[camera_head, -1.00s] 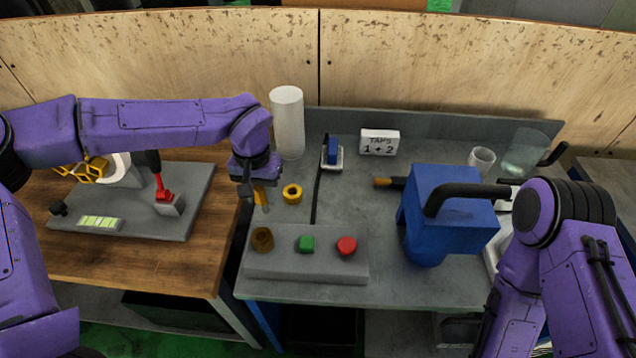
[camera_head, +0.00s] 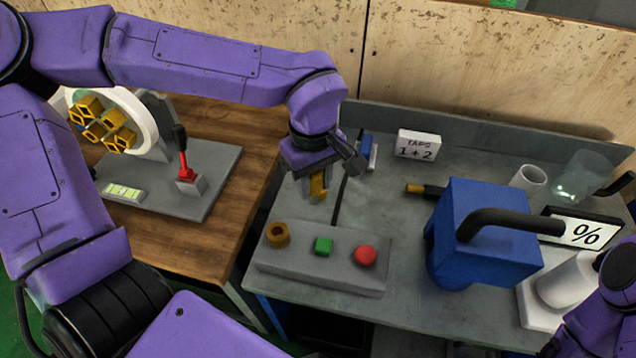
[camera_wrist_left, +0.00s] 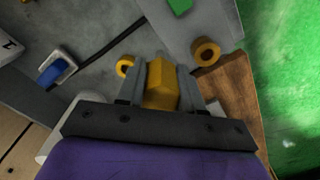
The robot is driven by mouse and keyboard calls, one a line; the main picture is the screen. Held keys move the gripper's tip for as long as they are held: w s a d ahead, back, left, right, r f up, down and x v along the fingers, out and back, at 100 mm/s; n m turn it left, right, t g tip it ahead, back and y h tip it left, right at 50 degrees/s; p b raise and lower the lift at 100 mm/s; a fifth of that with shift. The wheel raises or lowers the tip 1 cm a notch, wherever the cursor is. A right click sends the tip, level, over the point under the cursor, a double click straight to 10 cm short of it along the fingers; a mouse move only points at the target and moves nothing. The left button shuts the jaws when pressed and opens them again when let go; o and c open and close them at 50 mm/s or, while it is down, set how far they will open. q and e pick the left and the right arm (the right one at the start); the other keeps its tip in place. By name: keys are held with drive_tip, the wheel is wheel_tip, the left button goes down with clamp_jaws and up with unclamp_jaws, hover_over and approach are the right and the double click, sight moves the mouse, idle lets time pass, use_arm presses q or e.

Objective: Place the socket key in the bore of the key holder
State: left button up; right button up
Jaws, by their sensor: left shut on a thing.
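The socket key (camera_head: 319,185) is a yellow-brass piece held in my left gripper (camera_head: 318,192), pointing down above the grey bench. In the left wrist view the key (camera_wrist_left: 162,85) sits between the two fingers of the left gripper (camera_wrist_left: 160,80), which are shut on it. The key holder looks like the brass collar (camera_head: 277,234) on the grey button box; it also shows in the left wrist view (camera_wrist_left: 205,51). The key is apart from this collar, behind and right of it in the head view. My right gripper is out of view.
A loose yellow ring (camera_wrist_left: 125,66) lies on the bench near the fingers. The box carries a green button (camera_head: 323,246) and a red button (camera_head: 365,255). A blue machine part (camera_head: 487,235) stands right. A grey fixture (camera_head: 215,180) with a red lever is left.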

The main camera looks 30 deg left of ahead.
use_arm(q)
drive_tip(key=w+a+f+p, duration=0.1)
drive_tip(key=w+f, duration=0.2)
drive_tip(key=w+a+f+p, duration=0.1)
drive_tip(key=w+a+f, duration=0.1)
drive_tip(key=w+f, duration=0.1)
drive_tip(key=w+a+f+p, duration=0.1)
drive_tip(key=w+a+f, duration=0.1)
drive_tip(key=w+f, duration=0.2)
drive_tip(key=shift+w+f, duration=0.1)
drive_tip(key=shift+f, duration=0.8)
drive_tip(key=shift+f, duration=0.15)
drive_tip(key=o, duration=1.1)
wheel_tip(320, 180, up, 12)
drive_tip(key=b, duration=0.1)
drive_tip(key=shift+r, duration=0.2)
